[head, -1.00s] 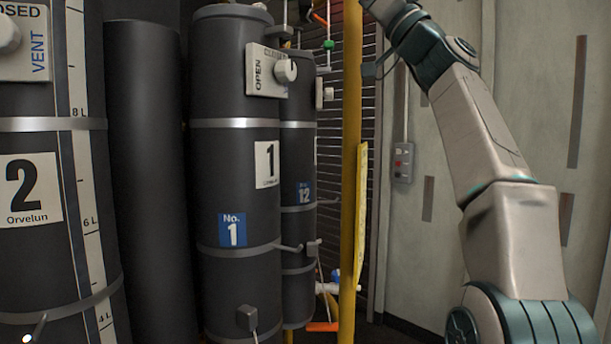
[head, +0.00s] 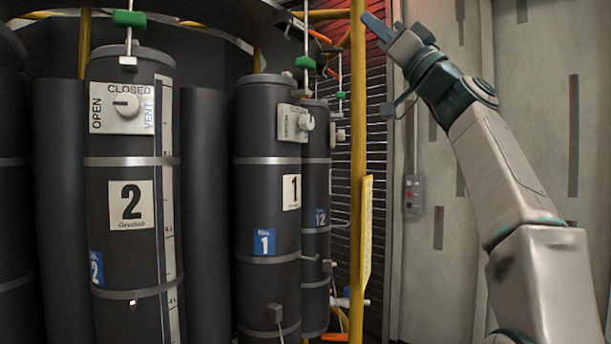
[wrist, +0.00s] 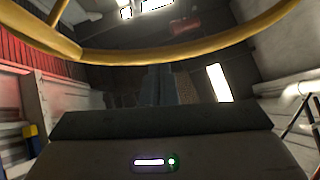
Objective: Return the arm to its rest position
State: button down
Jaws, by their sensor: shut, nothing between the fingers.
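My arm (head: 500,160) rises along the right side of the head view, bent at its joints. My gripper (head: 374,24) is at the top, pointing up and to the left, with its fingers shut and nothing held. In the picture it overlaps the yellow post (head: 357,120); I cannot tell the gap between them. In the wrist view a dark block and a grey housing with a small light fill the lower part, and the fingertips are not clear.
Dark cylinders numbered 2 (head: 128,240) and 1 (head: 265,210) with valve dials stand at left and centre, another behind. A grey switch box (head: 413,195) is on the pale wall (head: 440,270). A yellow curved rail (wrist: 180,52) crosses the wrist view above the gripper.

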jog(key=w+a+f+m+h, duration=0.3)
jog(key=a+f+h, duration=0.1)
jog(key=f, duration=0.3)
jog(key=w+a+f+m+h, duration=0.2)
jog(key=w+a+f+h, duration=0.15)
jog(key=f, duration=0.25)
notch_tip(320, 180, down, 19)
jog(key=s+a+m+g+h+p, duration=0.1)
jog(key=s+m+g+h+p, duration=0.1)
jog(key=m+g+h, duration=0.3)
jog(key=s+d+f+g+h, duration=0.2)
jog(key=s+d+f+h, duration=0.1)
jog(key=s+f, duration=0.6)
jog(key=s+d+f+m+g+h, duration=0.1)
jog(key=s+d+f+g+h, duration=0.2)
jog(key=s+f, duration=0.5)
jog(key=s+d+f+g+h+p, duration=0.1)
jog(key=s+d+f+h, duration=0.3)
jog(key=s+f, duration=0.5)
notch_tip(320, 180, down, 11)
jog(key=shift+s+d+f+g, duration=0.1)
jog(key=shift+s+d+g, duration=0.25)
jog(key=shift+d+g, duration=0.45)
